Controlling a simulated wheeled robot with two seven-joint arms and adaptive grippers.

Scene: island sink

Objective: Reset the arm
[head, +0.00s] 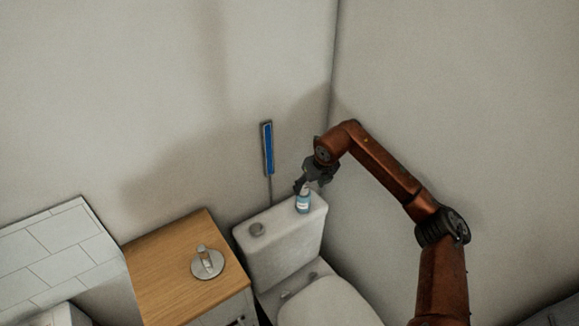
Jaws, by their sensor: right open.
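My right arm (385,178) reaches in from the lower right, bends at a high elbow and comes down over the toilet. My right gripper (299,187) is open, at the top of a small blue and white bottle (303,204). The bottle stands upright on the right part of the toilet tank lid (280,228). The fingers are small and dark here, and I cannot tell whether they touch the bottle. My left gripper is out of view.
A toilet bowl with its lid (330,303) is in front of the tank. A wooden counter (165,265) with a metal holder (207,262) stands to the left. A blue brush-like tool (267,148) is upright against the back wall. The right wall is close to the arm.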

